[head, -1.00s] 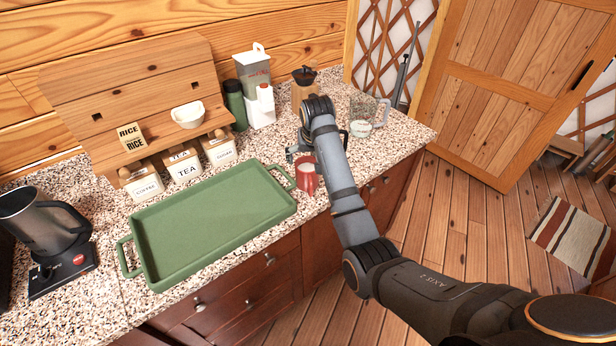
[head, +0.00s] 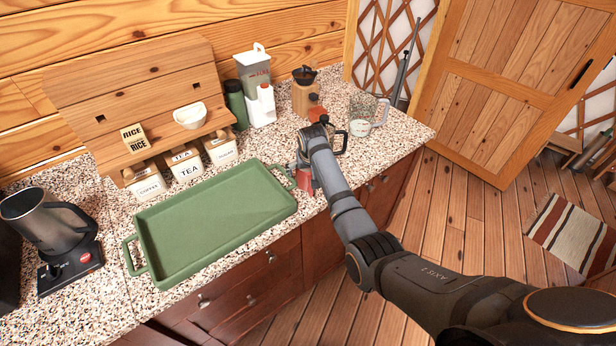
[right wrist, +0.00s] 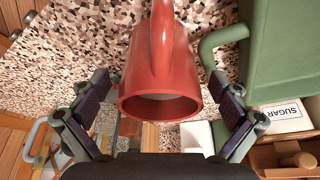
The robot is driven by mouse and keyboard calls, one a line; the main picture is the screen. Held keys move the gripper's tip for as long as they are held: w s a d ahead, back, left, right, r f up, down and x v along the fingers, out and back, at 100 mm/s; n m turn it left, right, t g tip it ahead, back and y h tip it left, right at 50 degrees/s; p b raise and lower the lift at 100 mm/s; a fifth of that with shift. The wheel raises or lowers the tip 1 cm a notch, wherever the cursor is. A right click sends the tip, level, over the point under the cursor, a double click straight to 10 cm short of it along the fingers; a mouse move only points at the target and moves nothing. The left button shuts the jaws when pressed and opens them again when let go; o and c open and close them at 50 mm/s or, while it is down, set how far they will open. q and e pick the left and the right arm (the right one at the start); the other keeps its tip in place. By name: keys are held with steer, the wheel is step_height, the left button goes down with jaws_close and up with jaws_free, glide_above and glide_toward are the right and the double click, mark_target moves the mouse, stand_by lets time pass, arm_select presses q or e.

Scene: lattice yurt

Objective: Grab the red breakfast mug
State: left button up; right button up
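The red mug (head: 305,181) stands on the speckled counter just right of the green tray (head: 142,228). My right gripper and wrist partly hide it in the head view. In the right wrist view the mug (right wrist: 162,70) fills the middle, its open rim towards the camera and its handle at the top. My right gripper (right wrist: 165,105) is open, with one finger on each side of the mug. Gaps show between the fingers and the mug. In the head view this gripper (head: 304,166) is low at the mug. My left gripper is not in view.
The tray's right handle (head: 283,176) is close beside the mug. Labelled canisters (head: 187,166) line the wooden shelf. The counter's front edge is near the mug.

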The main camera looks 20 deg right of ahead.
steer(key=c, duration=1.3)
steer(key=shift+c, duration=0.2)
steer(key=shift+r, duration=0.1)
steer(key=shift+r+b, duration=0.25)
steer(key=shift+b, duration=0.05)
steer(key=r, duration=0.1)
steer(key=r+b, duration=0.1)
steer(key=shift+d+r, duration=0.2)
steer(key=shift+r, duration=0.15)
steer(key=s+d+r+b, duration=0.3)
steer(key=s+d+r, duration=0.5)
steer(key=s, duration=0.3)
steer(key=shift+d+r, duration=0.3)
steer(key=shift+r, duration=0.55)
